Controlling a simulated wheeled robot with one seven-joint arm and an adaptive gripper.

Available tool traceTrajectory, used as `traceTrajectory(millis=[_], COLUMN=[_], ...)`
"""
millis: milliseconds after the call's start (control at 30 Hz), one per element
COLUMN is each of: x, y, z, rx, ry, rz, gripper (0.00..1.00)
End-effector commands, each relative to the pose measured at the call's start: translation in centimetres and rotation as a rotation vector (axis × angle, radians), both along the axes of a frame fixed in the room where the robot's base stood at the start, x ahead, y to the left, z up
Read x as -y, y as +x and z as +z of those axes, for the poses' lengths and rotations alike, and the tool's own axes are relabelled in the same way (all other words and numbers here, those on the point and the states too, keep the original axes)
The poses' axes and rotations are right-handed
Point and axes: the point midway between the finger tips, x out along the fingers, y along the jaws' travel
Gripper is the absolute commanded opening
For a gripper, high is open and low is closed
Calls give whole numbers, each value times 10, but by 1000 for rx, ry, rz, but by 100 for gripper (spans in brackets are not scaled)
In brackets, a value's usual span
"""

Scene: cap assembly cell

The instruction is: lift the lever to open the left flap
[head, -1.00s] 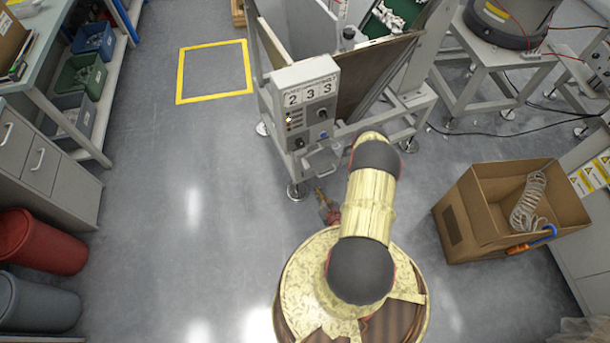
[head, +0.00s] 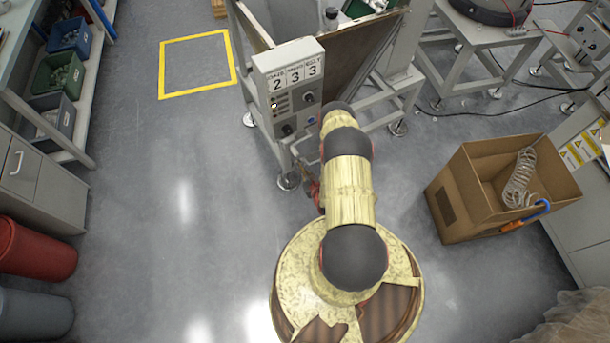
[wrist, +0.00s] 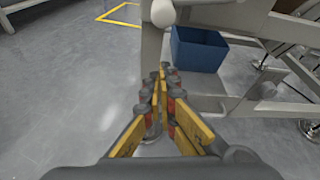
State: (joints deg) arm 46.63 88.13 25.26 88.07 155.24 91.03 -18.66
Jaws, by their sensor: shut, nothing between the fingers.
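My gripper (wrist: 163,78) is shut and empty in the wrist view, its yellow and grey fingers pressed together and pointing at the machine's lower frame. In the head view its red parts (head: 313,190) show low beside the frame, partly hidden by my arm. A pale rounded knob (wrist: 163,13) is at the top of the wrist view, just beyond the fingertips and apart from them; I cannot tell if it is the lever's end. A brown panel (head: 350,65) slants on the machine behind the control box; I cannot tell if it is the left flap.
The control box (head: 290,85) shows 2, 3, 3. A blue bin (wrist: 198,50) is under the frame. A cardboard box (head: 480,195) with a coiled hose stands at right. Shelves and red bin (head: 35,250) line the left. The floor between is clear.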

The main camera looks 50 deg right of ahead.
Motion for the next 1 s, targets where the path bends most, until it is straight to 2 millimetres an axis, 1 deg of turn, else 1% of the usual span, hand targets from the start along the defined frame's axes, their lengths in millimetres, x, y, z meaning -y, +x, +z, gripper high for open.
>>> traceTrajectory(millis=[33,67,100,200,400,833,1000], x=[3,5,4,2,-1,-2,-2], y=[10,15,14,13,13,12,6], z=[-6,-7,2,17,33,36,38], rx=[2,2,1,1,1,0,8], ry=[-2,-1,1,0,-2,1,28], rz=[2,2,0,0,0,-1,-4], gripper=[0,0,0,0,0,0,0])
